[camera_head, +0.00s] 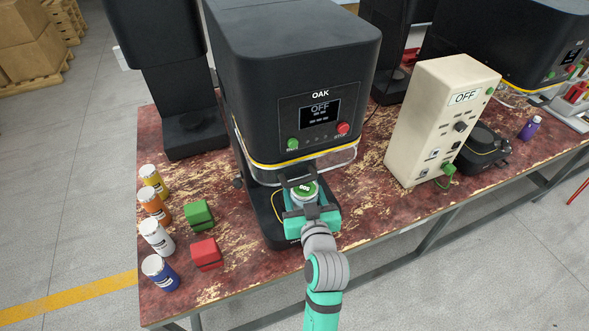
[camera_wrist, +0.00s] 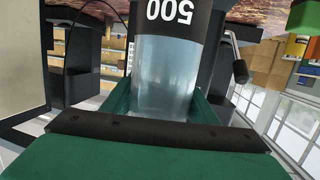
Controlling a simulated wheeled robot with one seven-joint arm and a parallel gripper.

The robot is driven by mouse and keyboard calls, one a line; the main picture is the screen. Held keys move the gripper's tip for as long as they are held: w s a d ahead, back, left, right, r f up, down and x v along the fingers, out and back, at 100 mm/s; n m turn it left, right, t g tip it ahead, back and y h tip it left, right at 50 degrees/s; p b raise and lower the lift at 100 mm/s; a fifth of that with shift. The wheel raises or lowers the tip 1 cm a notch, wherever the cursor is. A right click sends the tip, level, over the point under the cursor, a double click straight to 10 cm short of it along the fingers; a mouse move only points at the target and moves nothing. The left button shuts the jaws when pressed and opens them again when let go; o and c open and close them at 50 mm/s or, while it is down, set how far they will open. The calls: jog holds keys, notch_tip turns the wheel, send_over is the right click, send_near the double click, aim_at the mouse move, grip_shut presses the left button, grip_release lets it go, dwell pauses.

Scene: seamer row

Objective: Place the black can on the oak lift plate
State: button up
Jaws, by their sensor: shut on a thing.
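My gripper (camera_head: 305,205) is at the front of the OAK machine (camera_head: 300,80), below its head and over its black base (camera_head: 271,228). In the wrist view the can (camera_wrist: 165,70) has a pale grey body and a black band with "500" upside down in the picture. The lift plate is hidden behind my gripper and the can; I cannot tell whether the can touches it.
Yellow (camera_head: 153,181), orange (camera_head: 153,206), white (camera_head: 157,237) and blue (camera_head: 159,272) cans stand at the left table edge, beside green (camera_head: 199,214) and red (camera_head: 206,254) blocks. A beige control box (camera_head: 437,120) stands right of the machine. Both displays read OFF.

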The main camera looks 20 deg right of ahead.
jog(key=f+x, duration=0.1)
jog(key=x, duration=1)
jog(key=shift+w, duration=0.15)
jog(key=shift+d+f, duration=0.1)
jog(key=shift+f, duration=0.15)
jog(key=o, duration=1.5)
